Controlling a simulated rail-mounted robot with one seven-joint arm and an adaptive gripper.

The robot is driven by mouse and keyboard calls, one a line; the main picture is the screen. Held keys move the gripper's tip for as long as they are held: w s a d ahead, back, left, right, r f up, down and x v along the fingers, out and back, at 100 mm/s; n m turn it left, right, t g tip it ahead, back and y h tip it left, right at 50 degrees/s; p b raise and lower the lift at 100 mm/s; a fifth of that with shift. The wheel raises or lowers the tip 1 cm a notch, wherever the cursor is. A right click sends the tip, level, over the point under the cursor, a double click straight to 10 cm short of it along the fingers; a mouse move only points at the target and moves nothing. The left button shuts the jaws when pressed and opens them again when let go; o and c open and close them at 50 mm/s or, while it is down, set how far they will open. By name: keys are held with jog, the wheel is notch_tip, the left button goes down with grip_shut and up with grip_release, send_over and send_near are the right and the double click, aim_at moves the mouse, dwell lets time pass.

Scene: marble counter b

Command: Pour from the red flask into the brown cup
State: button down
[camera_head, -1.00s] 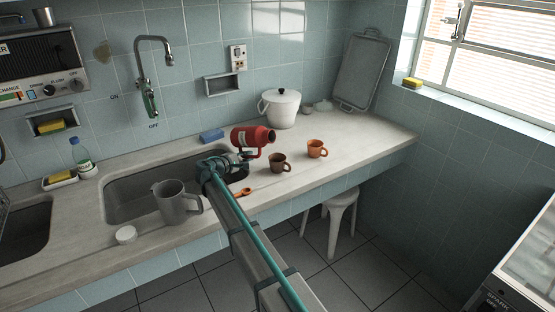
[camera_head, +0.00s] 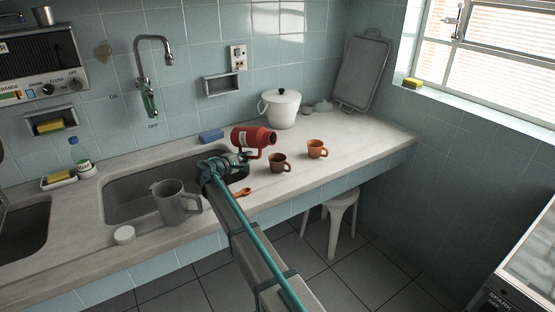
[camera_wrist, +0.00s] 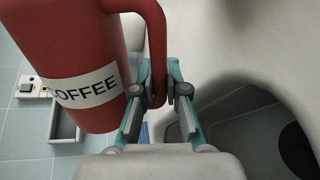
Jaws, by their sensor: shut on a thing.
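The red flask (camera_head: 251,138) is held on its side above the counter, its dark mouth facing right. In the wrist view the flask (camera_wrist: 105,100) shows a white COFFEE label and a red handle. My gripper (camera_wrist: 157,100) is shut on that handle; it also shows in the head view (camera_head: 243,158). The brown cup (camera_head: 279,164) stands upright on the counter, below and slightly right of the flask's mouth, apart from it. No liquid is seen coming out. The inside of the cup is too small to make out.
An orange cup (camera_head: 317,149) stands right of the brown cup. An orange spoon (camera_head: 243,193) lies near the front edge. A grey pitcher (camera_head: 177,201) stands by the sink (camera_head: 130,190). A white pot (camera_head: 281,109) stands behind. The counter's right end (camera_head: 375,140) is clear.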

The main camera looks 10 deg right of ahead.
jog(key=shift+m+b, duration=0.3)
jog(key=shift+b, duration=0.35)
dwell(0.9)
jog(key=shift+w+a+r+t+b, duration=0.1)
jog(key=shift+w+t+b, duration=0.05)
jog(key=shift+t+b, duration=0.2)
dwell(1.4)
